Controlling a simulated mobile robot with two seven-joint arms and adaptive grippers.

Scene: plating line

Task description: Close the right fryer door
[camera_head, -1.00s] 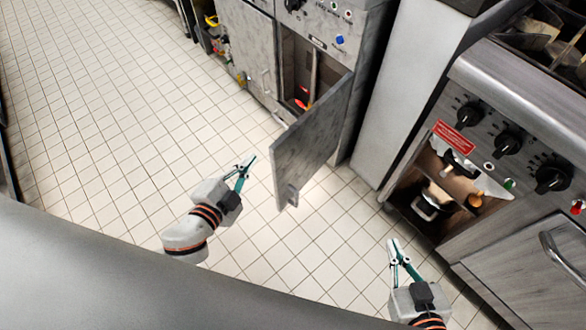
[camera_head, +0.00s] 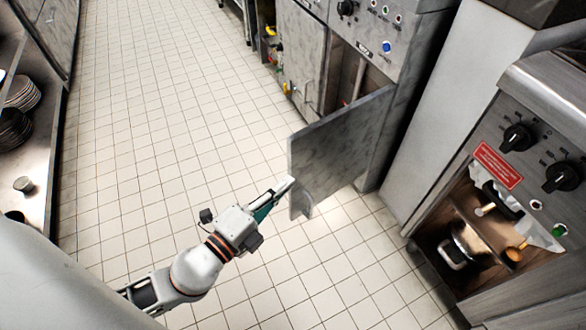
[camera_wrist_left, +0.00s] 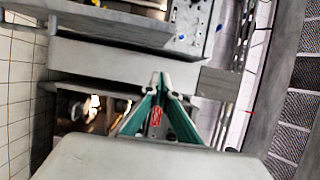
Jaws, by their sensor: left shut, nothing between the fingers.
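The right fryer door (camera_head: 340,145) is a grey metal panel that stands open, swung out from the fryer cabinet (camera_head: 400,55) into the aisle. Its small handle (camera_head: 302,206) sits at the lower corner of its free edge. My left gripper (camera_head: 288,184) is shut and empty, its fingertips close to the door's free edge just above the handle; I cannot tell whether they touch. In the left wrist view the teal fingers (camera_wrist_left: 159,84) meet at their tips with nothing between them. My right gripper is out of view.
The neighbouring fryer door (camera_head: 302,60) is shut. A stove unit with knobs and an open shelf holding pans (camera_head: 462,240) stands at the right. A shelf with stacked plates (camera_head: 22,93) is at the left. The tiled floor (camera_head: 160,110) between is clear.

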